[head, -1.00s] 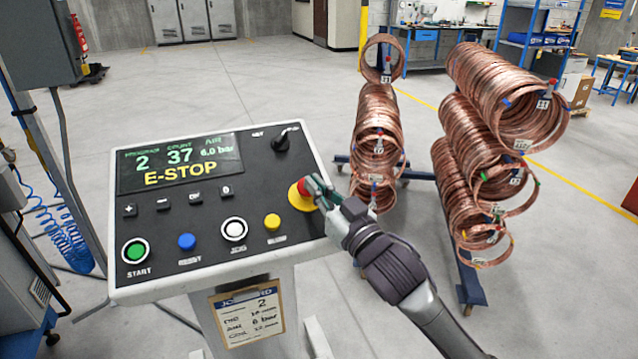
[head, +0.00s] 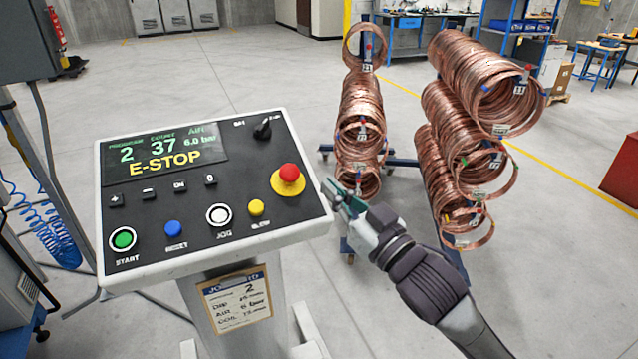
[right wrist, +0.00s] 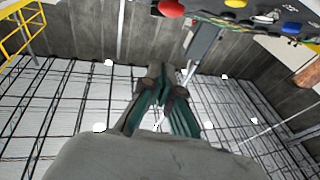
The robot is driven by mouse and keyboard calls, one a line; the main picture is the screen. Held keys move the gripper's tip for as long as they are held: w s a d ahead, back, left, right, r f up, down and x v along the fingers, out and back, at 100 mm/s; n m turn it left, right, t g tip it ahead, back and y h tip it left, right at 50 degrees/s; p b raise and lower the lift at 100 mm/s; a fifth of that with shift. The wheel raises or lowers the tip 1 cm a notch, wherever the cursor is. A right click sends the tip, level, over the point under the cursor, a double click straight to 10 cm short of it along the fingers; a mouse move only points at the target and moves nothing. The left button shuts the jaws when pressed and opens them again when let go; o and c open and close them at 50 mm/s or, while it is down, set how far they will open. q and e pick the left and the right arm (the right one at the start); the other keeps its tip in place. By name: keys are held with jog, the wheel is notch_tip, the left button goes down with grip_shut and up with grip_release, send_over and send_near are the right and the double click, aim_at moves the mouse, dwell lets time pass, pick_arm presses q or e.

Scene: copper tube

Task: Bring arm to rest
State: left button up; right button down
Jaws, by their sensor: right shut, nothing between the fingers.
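My right gripper (head: 343,197) is just off the right edge of the control panel (head: 160,262), apart from the buttons, with its fingers together and empty. In the right wrist view the gripper (right wrist: 160,95) also shows closed, with nothing between the fingers. The red emergency stop button (head: 289,174) sits on its yellow base at the panel's right side, left of the gripper. The panel screen (head: 165,158) reads E-STOP. The red button shows in the right wrist view (right wrist: 171,8) at the top. My left gripper is not in view.
Racks of copper coils (head: 360,110) and (head: 485,85) stand behind and to the right of the gripper. A red box (head: 622,170) is at the far right. A paper job card (head: 236,299) hangs below the panel. The floor at the lower right is clear.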

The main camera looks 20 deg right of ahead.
jog(key=shift+s+d, duration=0.1)
jog(key=shift+s, duration=0.3)
jog(key=shift+s, duration=0.1)
